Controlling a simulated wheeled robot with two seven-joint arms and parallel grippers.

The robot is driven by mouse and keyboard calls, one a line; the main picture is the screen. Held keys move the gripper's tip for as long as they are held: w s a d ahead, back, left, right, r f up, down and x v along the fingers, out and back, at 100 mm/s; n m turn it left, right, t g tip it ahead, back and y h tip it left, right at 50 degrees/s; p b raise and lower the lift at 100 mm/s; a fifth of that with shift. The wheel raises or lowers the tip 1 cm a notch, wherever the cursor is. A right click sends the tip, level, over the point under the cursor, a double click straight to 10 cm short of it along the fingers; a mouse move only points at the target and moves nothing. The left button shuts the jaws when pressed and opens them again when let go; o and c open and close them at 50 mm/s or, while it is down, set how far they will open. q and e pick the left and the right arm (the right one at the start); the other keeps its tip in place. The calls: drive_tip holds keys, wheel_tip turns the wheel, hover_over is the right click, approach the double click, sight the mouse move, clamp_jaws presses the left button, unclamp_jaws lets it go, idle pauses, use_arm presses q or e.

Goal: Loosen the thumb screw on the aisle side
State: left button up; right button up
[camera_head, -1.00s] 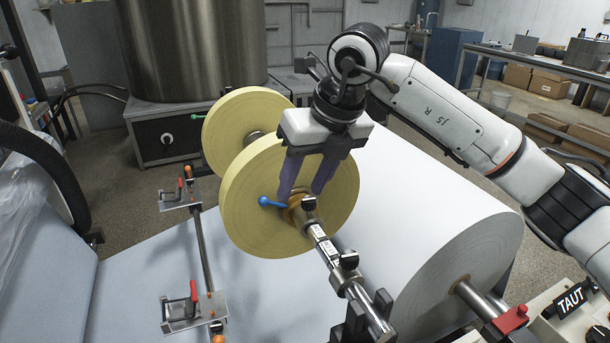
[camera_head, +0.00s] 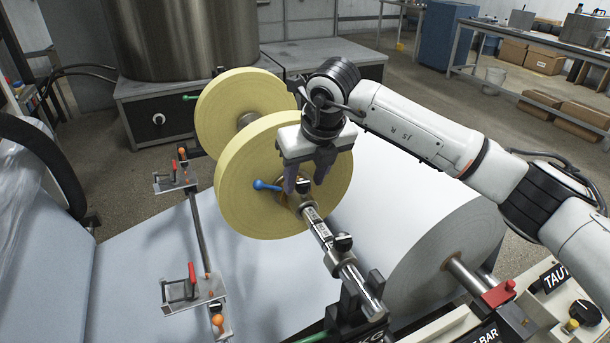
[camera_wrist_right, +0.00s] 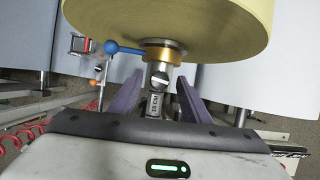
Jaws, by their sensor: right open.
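Two yellow rolls sit on a metal shaft; the nearer yellow roll (camera_head: 250,205) has a brass hub with a blue-knobbed lever (camera_head: 266,185). A small black thumb screw (camera_head: 303,186) stands on the shaft just in front of that hub. My right gripper (camera_head: 305,184) points down over the shaft there. In the wrist view its purple fingers (camera_wrist_right: 158,98) are open on either side of the shaft, with visible gaps. My left gripper is not in view.
Another black knob (camera_head: 343,242) is nearer along the shaft. A large white roll (camera_head: 450,250) lies to the right. Brackets with red-handled clamps (camera_head: 192,285) stand left. A panel with a TAUT label (camera_head: 556,278) is at the lower right.

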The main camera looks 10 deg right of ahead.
drive_tip(key=c, duration=1)
drive_tip(key=shift+c, duration=0.2)
